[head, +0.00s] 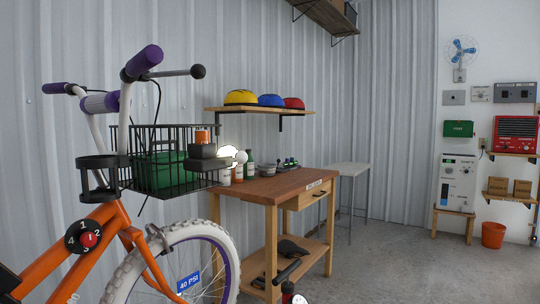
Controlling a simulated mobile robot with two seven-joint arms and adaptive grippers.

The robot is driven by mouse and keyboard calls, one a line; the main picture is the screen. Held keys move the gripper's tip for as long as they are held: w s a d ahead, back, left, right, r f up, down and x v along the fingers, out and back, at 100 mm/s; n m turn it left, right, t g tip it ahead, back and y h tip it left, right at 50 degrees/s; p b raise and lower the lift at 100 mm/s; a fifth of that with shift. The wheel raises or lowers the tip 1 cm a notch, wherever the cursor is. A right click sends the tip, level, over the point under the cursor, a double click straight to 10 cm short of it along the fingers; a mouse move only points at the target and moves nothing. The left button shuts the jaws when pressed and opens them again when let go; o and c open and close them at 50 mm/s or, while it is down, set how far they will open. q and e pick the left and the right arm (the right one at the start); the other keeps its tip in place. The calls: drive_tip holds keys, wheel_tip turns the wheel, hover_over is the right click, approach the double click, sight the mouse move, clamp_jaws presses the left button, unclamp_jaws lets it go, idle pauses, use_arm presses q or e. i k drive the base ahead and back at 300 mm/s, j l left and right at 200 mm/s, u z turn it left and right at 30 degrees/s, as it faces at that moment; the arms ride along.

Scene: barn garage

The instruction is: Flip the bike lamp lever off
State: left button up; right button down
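An orange bike (60,250) with purple grips stands at the left, close to me. A dark lamp body (208,164) sits at the right end of its black wire basket (185,190). Its round lens (230,153) glows bright white. A small pale knob (241,157) shows beside the lens; I cannot tell whether it is the lamp's lever. Neither of my grippers is in view.
A wooden workbench (262,187) with bottles and small items stands just behind the basket. A shelf (265,110) with yellow, blue and red helmets hangs above. A dark handle (287,272) rises at the bottom centre. Concrete floor (400,270) is open to the right.

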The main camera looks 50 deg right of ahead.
sight(241, 157)
drive_tip(key=k+z, duration=0.2)
drive_tip(key=z, duration=1.2)
